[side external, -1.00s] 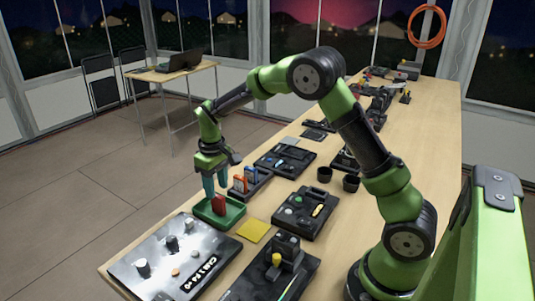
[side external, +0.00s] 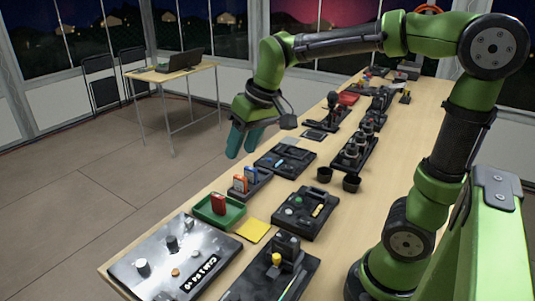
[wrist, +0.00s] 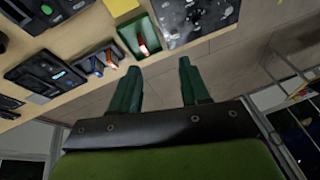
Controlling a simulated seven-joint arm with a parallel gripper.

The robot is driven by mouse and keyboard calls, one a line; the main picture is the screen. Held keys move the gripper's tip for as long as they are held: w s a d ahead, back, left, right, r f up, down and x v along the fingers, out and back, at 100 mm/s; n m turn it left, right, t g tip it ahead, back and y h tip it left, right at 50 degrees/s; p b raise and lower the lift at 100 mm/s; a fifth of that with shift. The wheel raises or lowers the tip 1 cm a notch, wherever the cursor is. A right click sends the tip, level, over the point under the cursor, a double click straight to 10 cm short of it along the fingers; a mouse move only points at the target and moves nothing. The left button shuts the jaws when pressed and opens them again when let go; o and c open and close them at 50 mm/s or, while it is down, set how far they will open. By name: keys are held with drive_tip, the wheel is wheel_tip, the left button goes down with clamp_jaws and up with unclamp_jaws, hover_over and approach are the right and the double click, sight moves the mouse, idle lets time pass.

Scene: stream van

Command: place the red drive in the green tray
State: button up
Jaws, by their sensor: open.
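In the wrist view the drive (wrist: 144,47) also shows inside the tray (wrist: 124,33). My gripper (side external: 240,156) is raised above and behind the tray, clear of it. Its teal fingers also show in the wrist view (wrist: 160,80), spread apart with nothing between them. The gripper is open and empty.
A dark holder (side external: 262,184) with orange and blue drives stands just behind the tray. A yellow square (side external: 253,230) and a large panel with knobs (side external: 150,245) lie in front. Two dark cups (side external: 351,183) stand to the right. The air around the gripper is free.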

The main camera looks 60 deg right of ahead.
drive_tip(key=s+a+f+m+t, duration=0.1)
drive_tip(key=s+a+m+t, duration=0.1)
drive_tip(key=s, duration=0.9)
drive_tip(key=shift+s+a+f+t, duration=0.15)
drive_tip(key=shift+t, duration=0.45)
